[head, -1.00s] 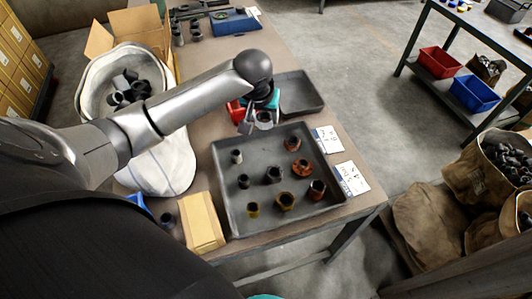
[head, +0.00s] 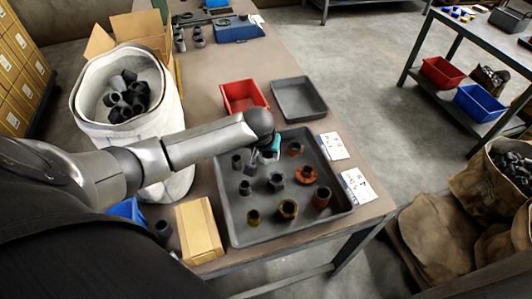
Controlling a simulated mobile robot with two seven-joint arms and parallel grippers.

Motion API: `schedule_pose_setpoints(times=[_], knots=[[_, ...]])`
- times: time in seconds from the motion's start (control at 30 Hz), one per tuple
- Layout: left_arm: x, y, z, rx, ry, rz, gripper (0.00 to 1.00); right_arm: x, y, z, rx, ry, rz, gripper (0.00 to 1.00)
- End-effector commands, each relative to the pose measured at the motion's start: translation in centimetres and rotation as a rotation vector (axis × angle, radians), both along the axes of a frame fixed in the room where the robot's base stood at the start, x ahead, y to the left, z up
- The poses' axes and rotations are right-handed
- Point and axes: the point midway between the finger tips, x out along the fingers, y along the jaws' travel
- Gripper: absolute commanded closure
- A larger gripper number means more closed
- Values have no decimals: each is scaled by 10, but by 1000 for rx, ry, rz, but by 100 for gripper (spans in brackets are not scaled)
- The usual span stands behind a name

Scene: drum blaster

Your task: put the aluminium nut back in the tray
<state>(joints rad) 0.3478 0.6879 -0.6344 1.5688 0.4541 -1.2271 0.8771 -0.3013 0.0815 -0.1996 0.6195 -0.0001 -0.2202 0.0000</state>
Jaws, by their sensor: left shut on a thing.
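The big dark grey tray (head: 308,214) lies at the near end of the workbench with several fittings standing in it, dark, brass and rusty orange. My left gripper (head: 258,165) is over the far middle part of the tray, pointing down. It is shut on the aluminium nut (head: 267,159), a small pale grey piece partly hidden by the fingers and wrist. I cannot tell whether the nut touches the tray floor. My right gripper is not in view.
A red bin (head: 243,96) and a smaller empty grey tray (head: 300,98) stand behind the big tray. Two white cards (head: 356,186) lie along its right side. A cardboard box (head: 199,230) is at its left. A white sack (head: 165,110) of black fittings stands further left.

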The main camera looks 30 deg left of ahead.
Motion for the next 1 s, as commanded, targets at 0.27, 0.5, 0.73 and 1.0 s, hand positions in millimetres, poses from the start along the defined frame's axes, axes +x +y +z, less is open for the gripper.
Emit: schedule_pose_setpoints(times=[0.27, 0.5, 0.73, 1.0], knots=[[0, 0, -2, 0, -1, 0, 36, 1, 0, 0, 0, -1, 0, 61], [0, 0, -2, 0, -1, 0, 13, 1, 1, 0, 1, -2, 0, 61], [0, 0, -1, 0, -1, 0, 13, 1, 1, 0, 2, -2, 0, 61], [-10, -4, 30, -1, -2, -2, 13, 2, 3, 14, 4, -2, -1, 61]])
